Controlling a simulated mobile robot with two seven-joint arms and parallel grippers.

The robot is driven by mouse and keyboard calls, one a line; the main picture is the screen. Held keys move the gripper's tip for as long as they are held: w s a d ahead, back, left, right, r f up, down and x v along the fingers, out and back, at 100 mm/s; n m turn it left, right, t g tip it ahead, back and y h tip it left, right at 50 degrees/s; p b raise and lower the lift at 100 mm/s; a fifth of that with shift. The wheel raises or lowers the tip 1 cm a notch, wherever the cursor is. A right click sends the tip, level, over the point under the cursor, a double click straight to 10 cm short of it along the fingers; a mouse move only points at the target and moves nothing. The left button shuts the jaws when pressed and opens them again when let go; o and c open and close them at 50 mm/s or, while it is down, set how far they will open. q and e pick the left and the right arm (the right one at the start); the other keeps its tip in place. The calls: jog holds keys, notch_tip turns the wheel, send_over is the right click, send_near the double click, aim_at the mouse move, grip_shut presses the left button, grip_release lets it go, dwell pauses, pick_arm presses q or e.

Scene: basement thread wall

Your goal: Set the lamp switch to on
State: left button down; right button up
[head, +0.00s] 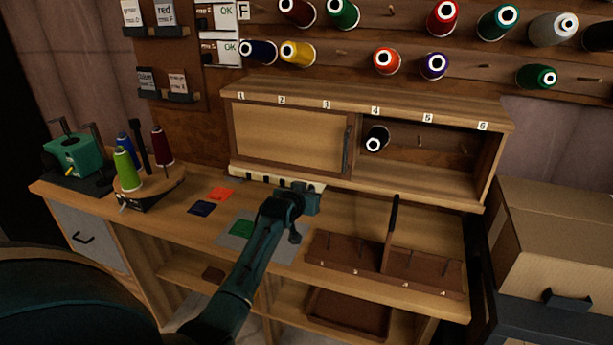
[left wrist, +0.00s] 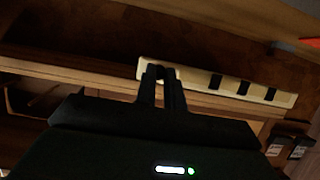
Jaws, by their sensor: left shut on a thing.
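A cream switch strip (head: 262,179) with several dark rockers runs along the wall side of the bench, under the cabinet's front edge. It also shows in the left wrist view (left wrist: 229,85), with dark rockers to the right of my fingers. My left gripper (head: 306,190) is at the strip's right end in the head view. In the left wrist view its fingertips (left wrist: 160,74) are closed together at the strip's left end, on what seems to be the end switch. The fingers hide that switch, so its position cannot be told. My right gripper is not in view.
The cabinet (head: 290,140) overhangs the strip; its sliding door covers the left half. A brown peg tray (head: 340,262) with an upright divider stands right of my arm. A spool stand (head: 150,194) and colored cards (head: 203,208) are at left.

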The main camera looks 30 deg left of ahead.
pick_arm(q)
jog(key=r+g+p, duration=0.1)
jog(key=g+p, duration=0.1)
jog(key=p, duration=0.1)
jog(key=shift+w+r+h, duration=0.15)
jog(key=shift+r+h, duration=0.15)
jog(key=shift+r, duration=0.05)
jog(key=shift+w+a+r+g+h+p, duration=0.15)
jog(key=shift+g+p, duration=0.1)
jog(key=shift+g, duration=0.5)
jog(key=shift+w+d+g+h+p, duration=0.15)
jog(key=shift+g+p, duration=0.1)
jog(key=shift+g, duration=0.5)
jog(key=shift+a, duration=0.1)
jog(key=c, duration=1.5)
grip_release()
jog(key=shift+s+r, duration=0.1)
jog(key=v, duration=1.3)
jog(key=shift+a+r+b, duration=0.1)
jog(key=shift+b, duration=0.2)
